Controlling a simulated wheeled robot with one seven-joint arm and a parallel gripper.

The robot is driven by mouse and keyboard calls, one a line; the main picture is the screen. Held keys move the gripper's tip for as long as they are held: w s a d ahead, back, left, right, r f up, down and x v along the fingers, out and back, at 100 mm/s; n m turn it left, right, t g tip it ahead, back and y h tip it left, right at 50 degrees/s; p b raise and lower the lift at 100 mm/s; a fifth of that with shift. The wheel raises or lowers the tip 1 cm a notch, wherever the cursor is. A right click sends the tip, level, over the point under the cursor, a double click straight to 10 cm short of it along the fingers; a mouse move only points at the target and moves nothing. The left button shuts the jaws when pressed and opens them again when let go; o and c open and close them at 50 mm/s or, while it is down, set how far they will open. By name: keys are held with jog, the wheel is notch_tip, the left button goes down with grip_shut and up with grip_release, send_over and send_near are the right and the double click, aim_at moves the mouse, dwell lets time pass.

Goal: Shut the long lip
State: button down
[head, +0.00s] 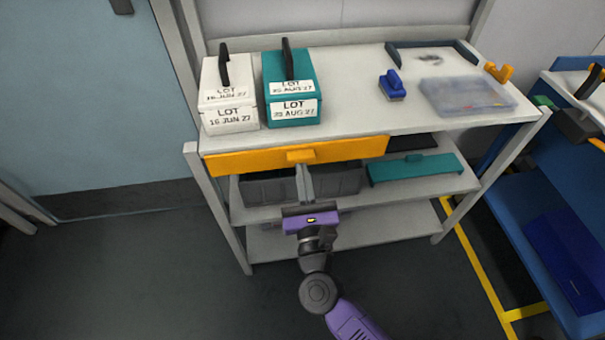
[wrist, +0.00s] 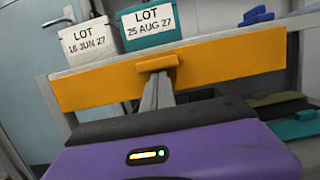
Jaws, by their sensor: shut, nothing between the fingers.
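The long lip is an orange board (head: 240,161) along the left part of the bench's front edge, with a small orange tab (head: 301,156) at its middle. In the wrist view the lip (wrist: 215,62) spans most of the picture, its face toward me, and the tab (wrist: 156,63) stands out from it. My gripper (head: 305,172) is shut and empty, its fingers pointing at the lip. In the wrist view the fingertips (wrist: 158,80) are just below the tab. I cannot tell whether they touch it.
A white box (head: 229,95) and a teal box (head: 291,88), both with LOT labels, stand on the bench above the lip. A blue item (head: 392,85) and a clear case (head: 466,96) lie to the right. Grey bins (head: 268,188) and a teal piece (head: 415,169) are on the shelf below.

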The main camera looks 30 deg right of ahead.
notch_tip(320, 180, up, 8)
jog(key=p, duration=0.5)
jog(key=shift+f, duration=0.2)
jog(key=shift+r, duration=0.1)
notch_tip(320, 180, down, 6)
jog(key=b, duration=0.5)
jog(key=shift+r, duration=0.25)
send_near(302, 149)
jog(key=v, duration=0.3)
jog(key=shift+s+a+f+b, duration=0.1)
jog(key=shift+s+a+b, duration=0.15)
jog(key=shift+a+b, duration=0.1)
